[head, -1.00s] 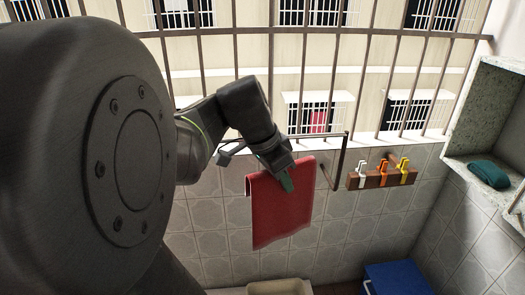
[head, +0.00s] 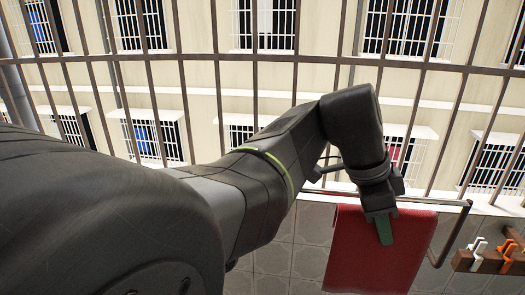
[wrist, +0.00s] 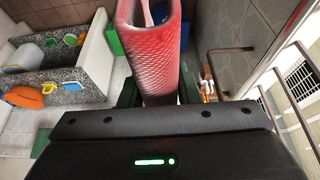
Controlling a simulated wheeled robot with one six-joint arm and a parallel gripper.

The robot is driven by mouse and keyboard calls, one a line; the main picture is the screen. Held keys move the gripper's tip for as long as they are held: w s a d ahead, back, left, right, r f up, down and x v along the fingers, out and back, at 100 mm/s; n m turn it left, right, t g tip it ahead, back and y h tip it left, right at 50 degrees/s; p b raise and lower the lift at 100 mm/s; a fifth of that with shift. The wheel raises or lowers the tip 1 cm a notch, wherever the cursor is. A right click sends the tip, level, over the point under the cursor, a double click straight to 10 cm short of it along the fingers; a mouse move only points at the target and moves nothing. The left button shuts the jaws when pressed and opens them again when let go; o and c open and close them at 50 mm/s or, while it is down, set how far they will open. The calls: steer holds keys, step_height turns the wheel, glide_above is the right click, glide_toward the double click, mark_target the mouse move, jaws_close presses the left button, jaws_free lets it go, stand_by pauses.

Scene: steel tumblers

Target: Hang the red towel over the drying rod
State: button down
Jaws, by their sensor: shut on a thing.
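The red towel (head: 372,252) hangs from my gripper (head: 381,226) in the head view, its lower part cut off by the picture's edge. In the wrist view the towel (wrist: 157,50) is a folded red loop between the dark fingers (wrist: 157,92). My gripper is shut on its upper part. The dark drying rod (head: 452,203) shows just behind and above the towel's top edge, with its bracket to the right. In the wrist view the rod (wrist: 232,50) is right of the towel, with a visible gap.
Window bars (head: 285,65) run across the back. A brown rack (head: 490,262) with white and orange clips is on the wall at right. In the wrist view a stone counter (wrist: 60,85) with coloured items lies at left.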

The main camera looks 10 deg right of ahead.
steer(key=shift+w+d+p, duration=0.6)
steer(key=shift+w+d, duration=0.2)
steer(key=shift+w, duration=1.7)
steer(key=shift+w+d+p, duration=0.55)
steer(key=shift+w+d, duration=0.25)
steer(key=shift+w, duration=1.65)
steer(key=shift+w+d+p, duration=0.6)
steer(key=shift+w+d, duration=0.2)
steer(key=shift+w, duration=1.7)
step_height(320, 180, down, 7)
steer(key=b, duration=0.5)
steer(key=shift+s+b, duration=0.1)
steer(key=shift+b, duration=0.3)
steer(key=c, duration=1)
jaws_free()
steer(key=shift+r, duration=0.1)
steer(key=v, duration=1.3)
steer(key=shift+r, duration=0.35)
steer(key=shift+a+f, duration=0.1)
